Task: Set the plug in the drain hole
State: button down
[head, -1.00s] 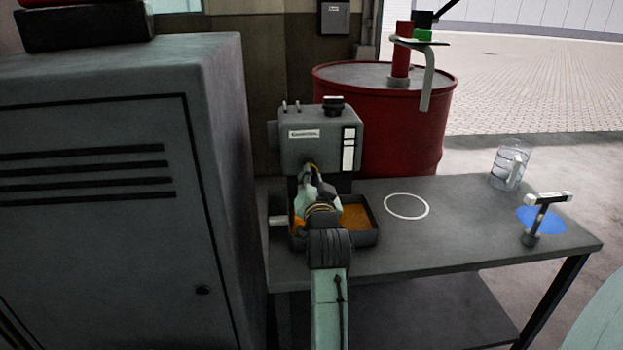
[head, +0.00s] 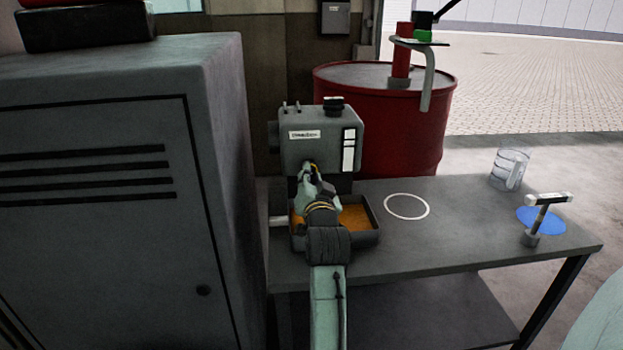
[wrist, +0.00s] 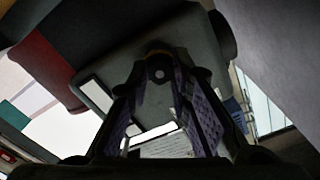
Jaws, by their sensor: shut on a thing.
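My gripper (head: 309,172) reaches to the lower front of a grey box-shaped unit (head: 306,150) with a label and a black cap. In the wrist view the fingers (wrist: 163,88) are closed around a small dark round piece, the plug (wrist: 159,74), with a pale spot at its centre. A yellowish edge shows just beyond it, against the grey face of the unit (wrist: 190,45). The drain hole itself is hidden behind the plug and fingertips. I cannot tell how deep the plug sits.
A dark tray (head: 378,232) with orange-brown liquid lies under the unit. The bench (head: 440,230) bears a white ring mark (head: 406,218), a clear jug (head: 510,168) and a T-handled tool (head: 540,215) by a blue disc. A grey cabinet (head: 110,240) stands close left; a red drum (head: 400,140) behind.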

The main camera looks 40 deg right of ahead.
dwell(0.3)
jog(key=c, duration=1.4)
grip_release()
jog(key=shift+o, duration=0.2)
jog(key=shift+s, duration=0.1)
jog(key=v, duration=1.2)
